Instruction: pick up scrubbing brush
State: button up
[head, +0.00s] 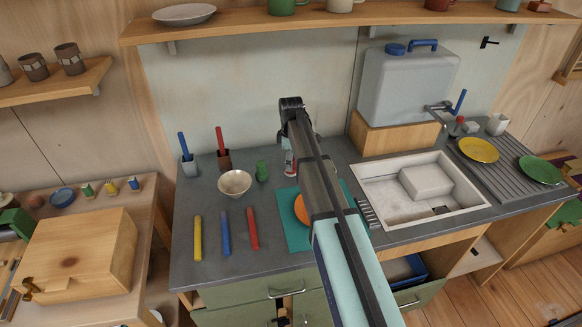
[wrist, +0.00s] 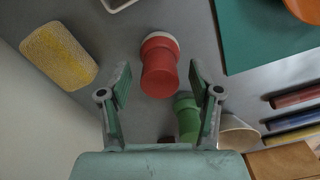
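My gripper (wrist: 159,78) points down with its fingers open and nothing held. In the head view my gripper (head: 291,104) is above the back of the grey counter. A tan, yellow-speckled block (wrist: 58,55), possibly the scrubbing brush or a sponge, lies left of the fingers in the wrist view, apart from them. I cannot tell whether it has bristles. My arm seems to hide it in the head view. A red bottle or container (wrist: 159,66) shows between the fingertips in the wrist view, apparently below them. Part of a red-and-white bottle (head: 289,164) shows beside my arm.
A green cup (head: 262,171) and pale bowl (head: 234,183) stand left of my arm. A teal mat (head: 292,232) with an orange plate (head: 300,208) lies partly beneath it. The sink (head: 386,212) and water tank (head: 408,85) are right. A shelf (head: 230,28) runs overhead.

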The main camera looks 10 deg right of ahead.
grip_shut()
jog(key=shift+r, duration=0.15)
notch_tip(320, 180, up, 10)
jog(key=b, duration=0.2)
jog(key=shift+b, duration=0.4)
jog(key=c, duration=0.7)
grip_release()
jog(key=c, duration=0.3)
jog(key=shift+d+f, duration=0.1)
jog(key=shift+f, duration=0.1)
jog(key=shift+c, duration=0.2)
